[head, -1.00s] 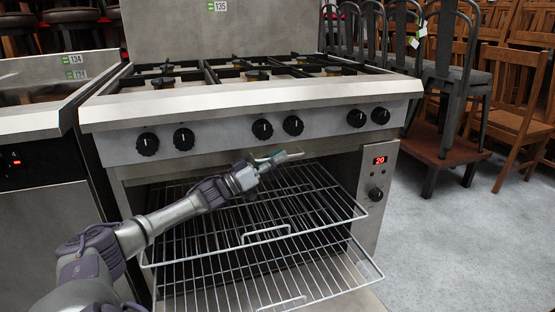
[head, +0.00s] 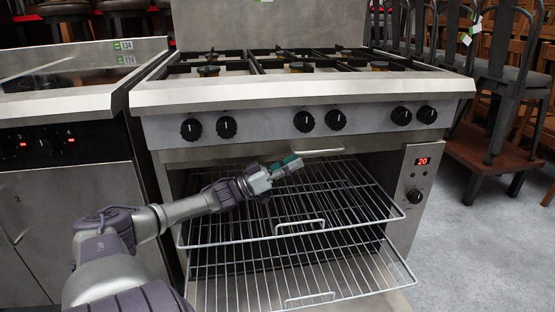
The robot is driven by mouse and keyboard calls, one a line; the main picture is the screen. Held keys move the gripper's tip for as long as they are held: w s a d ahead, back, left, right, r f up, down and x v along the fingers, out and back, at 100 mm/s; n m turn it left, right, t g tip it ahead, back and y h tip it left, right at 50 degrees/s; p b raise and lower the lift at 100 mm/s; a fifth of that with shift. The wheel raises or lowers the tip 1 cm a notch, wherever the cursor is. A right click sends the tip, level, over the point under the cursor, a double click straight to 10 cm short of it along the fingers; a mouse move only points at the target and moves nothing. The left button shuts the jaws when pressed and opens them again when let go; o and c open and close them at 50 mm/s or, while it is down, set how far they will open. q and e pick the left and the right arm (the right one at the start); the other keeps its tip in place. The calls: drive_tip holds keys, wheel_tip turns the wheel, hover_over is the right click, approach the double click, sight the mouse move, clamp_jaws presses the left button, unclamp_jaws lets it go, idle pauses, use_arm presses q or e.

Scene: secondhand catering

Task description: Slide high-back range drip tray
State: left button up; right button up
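The high-back range (head: 290,97) fills the middle of the head view. A thin steel strip under its knob panel looks like the drip tray front (head: 225,153). A slim bar handle (head: 320,151) sticks out of it. The strip looks flush with the range front. My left gripper (head: 290,165), with green fingertips, is just below and left of the handle. I cannot tell whether it touches the handle. Its fingers are too small to read as open or shut. My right gripper is out of view.
Below, two wire racks, an upper (head: 345,222) and a lower (head: 375,270), jut from the open oven. A counter unit (head: 60,150) adjoins on the left. Stacked chairs (head: 505,75) stand on a wooden platform (head: 490,150) at right. The grey floor (head: 480,240) right of the range is clear.

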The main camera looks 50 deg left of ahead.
use_arm(q)
drive_tip(key=shift+v, duration=2.25)
